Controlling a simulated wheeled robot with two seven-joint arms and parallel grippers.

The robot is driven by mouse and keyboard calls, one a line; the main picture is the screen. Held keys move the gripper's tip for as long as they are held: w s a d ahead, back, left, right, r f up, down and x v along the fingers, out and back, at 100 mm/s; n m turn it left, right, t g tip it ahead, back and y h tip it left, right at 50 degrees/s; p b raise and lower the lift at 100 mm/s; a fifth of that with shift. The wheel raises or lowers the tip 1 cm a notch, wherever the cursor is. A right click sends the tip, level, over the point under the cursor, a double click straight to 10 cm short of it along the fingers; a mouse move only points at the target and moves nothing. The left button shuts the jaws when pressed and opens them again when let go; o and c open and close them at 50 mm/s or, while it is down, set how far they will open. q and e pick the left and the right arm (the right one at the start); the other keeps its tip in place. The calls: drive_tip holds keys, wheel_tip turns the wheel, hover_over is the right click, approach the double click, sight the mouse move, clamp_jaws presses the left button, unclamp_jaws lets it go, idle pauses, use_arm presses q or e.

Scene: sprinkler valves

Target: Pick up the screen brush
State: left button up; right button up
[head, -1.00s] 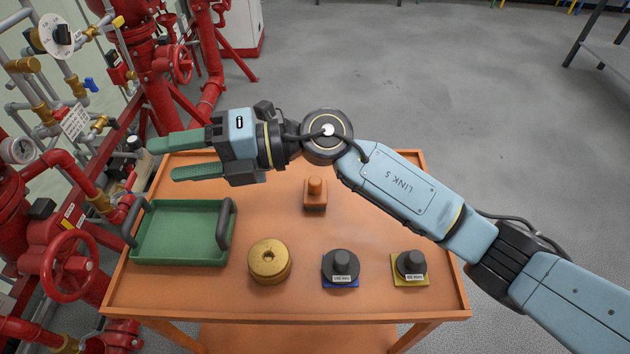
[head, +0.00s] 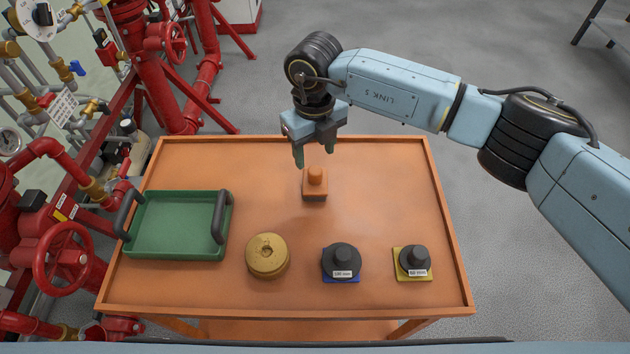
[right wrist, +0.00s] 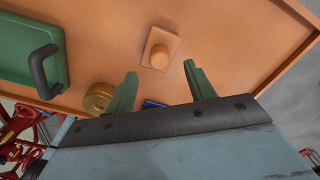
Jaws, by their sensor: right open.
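What I take to be the screen brush is a small orange-brown block with a round knob on top (head: 315,184), standing on the orange table (head: 385,195) near its back middle. My right gripper (head: 315,157) points down, open and empty, just above and behind the block. In the right wrist view the block (right wrist: 159,48) shows beyond the two green fingers (right wrist: 160,70), roughly in line with the gap between them, and not touched. My left gripper is not in view.
A green tray (head: 170,253) with dark handles stands at the table's left. A brass disc (head: 267,257), a black knob on a blue plate (head: 341,258) and a black knob on a yellow plate (head: 413,261) stand along the front. Red pipes and valves (head: 68,262) are at the left.

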sight(315, 169)
wheel_tip(315, 169, down, 6)
drive_tip(key=shift+s+f, duration=0.1)
drive_tip(key=shift+f, duration=0.15)
drive_tip(key=c, duration=1.1)
drive_tip(key=shift+r, duration=5.05)
